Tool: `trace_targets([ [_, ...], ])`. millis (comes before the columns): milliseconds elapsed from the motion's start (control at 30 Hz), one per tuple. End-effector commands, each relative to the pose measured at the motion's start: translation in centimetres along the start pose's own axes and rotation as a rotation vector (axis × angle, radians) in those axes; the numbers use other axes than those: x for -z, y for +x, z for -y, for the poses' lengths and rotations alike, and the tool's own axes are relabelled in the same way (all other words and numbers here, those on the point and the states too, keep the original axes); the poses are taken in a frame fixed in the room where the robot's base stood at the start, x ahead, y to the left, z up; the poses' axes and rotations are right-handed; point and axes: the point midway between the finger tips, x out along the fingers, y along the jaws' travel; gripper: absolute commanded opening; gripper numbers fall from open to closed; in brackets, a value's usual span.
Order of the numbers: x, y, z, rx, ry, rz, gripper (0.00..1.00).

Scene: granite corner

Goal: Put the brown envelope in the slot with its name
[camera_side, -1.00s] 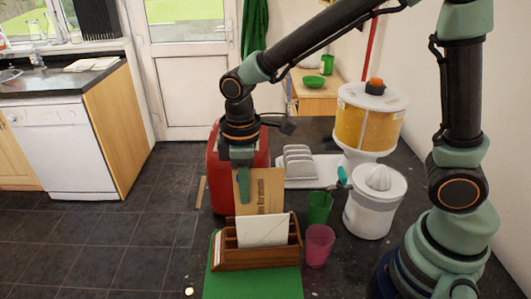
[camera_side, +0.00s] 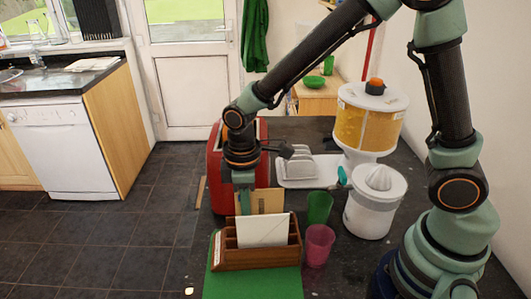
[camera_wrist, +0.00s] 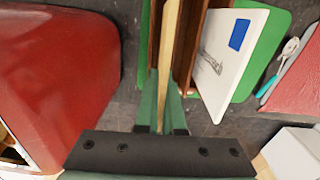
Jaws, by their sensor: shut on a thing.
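The brown envelope (camera_side: 266,202) is upright in my gripper (camera_side: 244,205), at the back of the wooden letter rack (camera_side: 262,259). Its lower part is hidden behind a white envelope (camera_side: 262,231) standing in the rack. In the wrist view the brown envelope (camera_wrist: 169,45) shows edge-on between my fingers (camera_wrist: 161,115), with rack wood (camera_wrist: 187,45) on either side of it. I cannot tell how deep its lower edge sits. The white envelope (camera_wrist: 228,60) with a blue stamp leans to the right there. No slot name is readable.
The rack stands on a green mat (camera_side: 250,285). A red toaster (camera_side: 214,172) is close behind my gripper. A green cup (camera_side: 319,207) and a pink cup (camera_side: 318,246) stand right of the rack, with a white juicer (camera_side: 374,205) beyond. Bare floor lies left.

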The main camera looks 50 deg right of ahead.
Motion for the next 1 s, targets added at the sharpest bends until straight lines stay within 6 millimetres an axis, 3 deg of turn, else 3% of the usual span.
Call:
trace_targets([
  [367,0.0,0.0,0.0,0.000,0.000,0.000,0.00],
  [400,0.0,0.0,0.0,0.000,0.000,0.000,0.21],
  [467,0.0,0.0,0.0,0.000,0.000,0.000,0.40],
  [767,0.0,-0.1,0.0,0.000,0.000,0.000,0.40],
  [1000,0.1,-1.5,-0.1,-0.001,0.000,-0.003,0.40],
])
